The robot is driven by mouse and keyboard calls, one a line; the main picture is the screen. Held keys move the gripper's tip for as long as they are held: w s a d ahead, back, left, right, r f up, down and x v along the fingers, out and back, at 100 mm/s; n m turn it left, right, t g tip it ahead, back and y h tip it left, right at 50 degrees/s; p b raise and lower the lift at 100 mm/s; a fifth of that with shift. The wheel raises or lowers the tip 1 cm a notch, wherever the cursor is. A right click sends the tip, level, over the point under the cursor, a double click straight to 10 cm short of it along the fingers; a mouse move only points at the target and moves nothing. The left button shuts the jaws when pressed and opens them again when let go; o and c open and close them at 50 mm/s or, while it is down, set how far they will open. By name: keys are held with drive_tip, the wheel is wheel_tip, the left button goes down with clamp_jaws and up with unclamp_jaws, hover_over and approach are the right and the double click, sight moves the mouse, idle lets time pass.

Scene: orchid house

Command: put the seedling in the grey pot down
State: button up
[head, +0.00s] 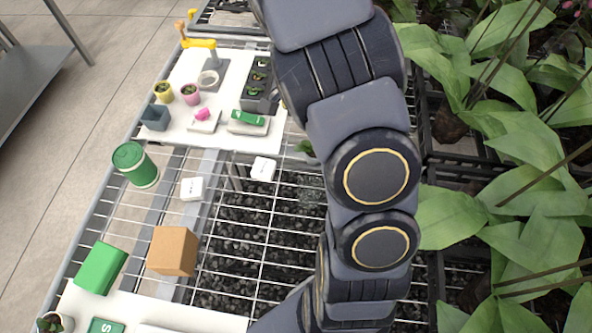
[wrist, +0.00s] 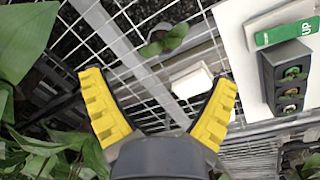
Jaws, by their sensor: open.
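A small seedling (wrist: 165,40) with a few green leaves shows in the wrist view over the wire mesh, beyond my fingertips. Its pot is hard to make out there, and I cannot tell its colour. In the head view a bit of green leaf (head: 305,147) shows beside my arm; the rest is hidden. My gripper (wrist: 158,82), with yellow ribbed fingers, is wide open with nothing between them. It is hidden by my arm in the head view. A grey square pot (head: 155,117) stands on the white board (head: 218,133), with no plant visible in it.
A white block (wrist: 192,80) lies on the mesh near my right finger. A dark tray of seedlings (head: 260,85), a yellow pot (head: 163,92) and a pink pot (head: 190,95) stand on the board. A green tub (head: 135,165) and brown box (head: 172,251) are at left. Large leaves (head: 500,200) crowd the right.

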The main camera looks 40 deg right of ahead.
drive_tip(key=s+a+r+n, duration=0.7)
drive_tip(key=a+r+n, duration=0.1)
drive_tip(key=a+r, duration=0.35)
drive_tip(key=s+a+r+n, duration=0.1)
drive_tip(key=s+a+n, duration=0.2)
drive_tip(key=s, duration=0.3)
drive_tip(key=s+a+r+n, duration=0.1)
drive_tip(key=s+a+n, duration=0.2)
drive_tip(key=s+n, duration=0.2)
drive_tip(key=shift+s+a+r+n, duration=0.3)
drive_tip(key=shift+s+a+r, duration=0.1)
drive_tip(key=shift+s, duration=0.2)
